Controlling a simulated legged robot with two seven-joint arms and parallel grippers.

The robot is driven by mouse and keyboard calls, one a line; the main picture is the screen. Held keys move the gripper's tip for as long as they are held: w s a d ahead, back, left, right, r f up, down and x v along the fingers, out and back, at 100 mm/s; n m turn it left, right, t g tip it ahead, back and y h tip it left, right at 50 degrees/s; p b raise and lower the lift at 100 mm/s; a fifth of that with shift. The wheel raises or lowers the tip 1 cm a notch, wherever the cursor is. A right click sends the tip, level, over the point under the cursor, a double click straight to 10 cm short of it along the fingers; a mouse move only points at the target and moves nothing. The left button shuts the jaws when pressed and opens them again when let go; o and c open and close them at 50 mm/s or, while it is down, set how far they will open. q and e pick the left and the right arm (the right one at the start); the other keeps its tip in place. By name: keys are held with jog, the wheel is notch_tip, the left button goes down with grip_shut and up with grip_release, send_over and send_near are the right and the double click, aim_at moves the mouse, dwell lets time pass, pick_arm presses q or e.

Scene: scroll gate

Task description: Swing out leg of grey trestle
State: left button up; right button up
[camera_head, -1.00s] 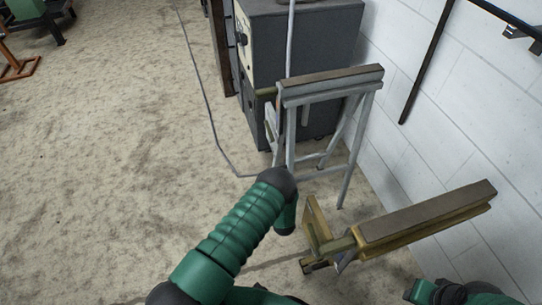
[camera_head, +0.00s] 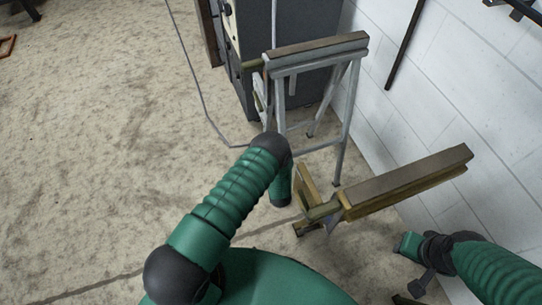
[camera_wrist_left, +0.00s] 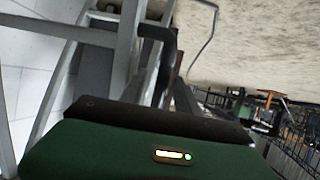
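The grey trestle (camera_head: 346,120) stands upright by the wall, with a brown-topped beam across its splayed legs. In the left wrist view, grey metal bars that look like its frame (camera_wrist_left: 122,50) fill the left and middle. A dark, bent finger of my left gripper (camera_wrist_left: 162,45) shows close to these bars; contact is unclear. In the head view my left arm reaches toward the trestle, but its fingertips cannot be made out. My right gripper (camera_head: 420,265) is low at the right, apart from the grey trestle; its opening is unclear.
A yellowish trestle (camera_head: 405,190) with a brown top stands nearer, between my arms. A dark grey cabinet (camera_head: 305,95) is behind the grey trestle. The white block wall (camera_head: 450,80) bounds the right.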

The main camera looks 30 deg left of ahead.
pick_arm(q)
jog(key=shift+s+r, duration=0.1)
jog(key=p+v, duration=0.5)
jog(key=v, duration=1.1)
jog(key=shift+s+d, duration=0.2)
jog(key=shift+d, duration=0.15)
